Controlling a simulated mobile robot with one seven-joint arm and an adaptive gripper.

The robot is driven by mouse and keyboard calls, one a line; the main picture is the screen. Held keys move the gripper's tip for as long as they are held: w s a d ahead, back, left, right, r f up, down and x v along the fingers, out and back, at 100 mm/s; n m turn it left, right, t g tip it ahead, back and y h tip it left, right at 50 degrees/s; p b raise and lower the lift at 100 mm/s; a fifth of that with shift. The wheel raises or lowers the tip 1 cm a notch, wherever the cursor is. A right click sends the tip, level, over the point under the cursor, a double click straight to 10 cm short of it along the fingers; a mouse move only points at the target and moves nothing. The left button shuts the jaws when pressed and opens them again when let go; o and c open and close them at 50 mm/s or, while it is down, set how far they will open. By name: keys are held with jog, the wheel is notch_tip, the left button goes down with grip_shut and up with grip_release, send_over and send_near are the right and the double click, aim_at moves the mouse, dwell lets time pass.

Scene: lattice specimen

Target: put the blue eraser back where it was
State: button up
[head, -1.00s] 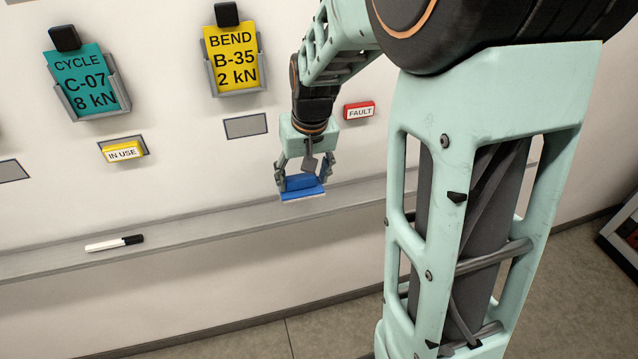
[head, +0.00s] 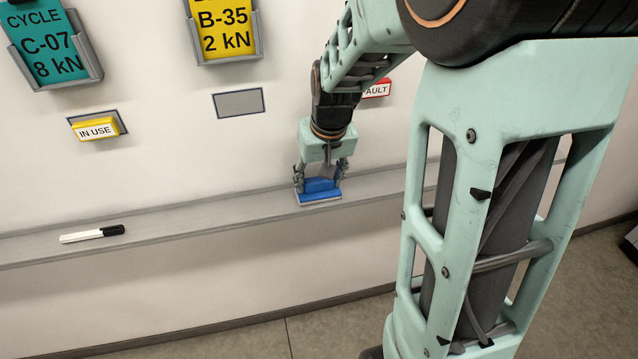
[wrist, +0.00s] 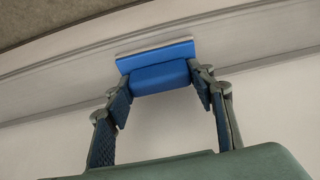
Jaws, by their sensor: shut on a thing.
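The blue eraser (head: 319,190) has a blue body with a pale pad along its lower side. My gripper (head: 321,178) is shut on it from above, one finger at each end. The eraser is at the grey ledge (head: 220,219) that runs along the white wall; I cannot tell whether its pad touches the ledge. In the wrist view, the eraser (wrist: 158,69) sits between the two fingertips of my gripper (wrist: 160,82), with the ledge (wrist: 70,97) behind it.
A white marker with a black cap (head: 92,234) lies on the ledge to the left. Above are a yellow IN USE magnet (head: 97,129), an empty grey plate (head: 239,103) and a partly hidden red FAULT magnet (head: 377,89). The ledge between marker and eraser is clear.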

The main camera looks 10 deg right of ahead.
jog(key=o, duration=1.8)
jog(key=shift+f, duration=0.15)
jog(key=p+v, duration=0.2)
jog(key=v, duration=1)
jog(key=shift+p, duration=0.3)
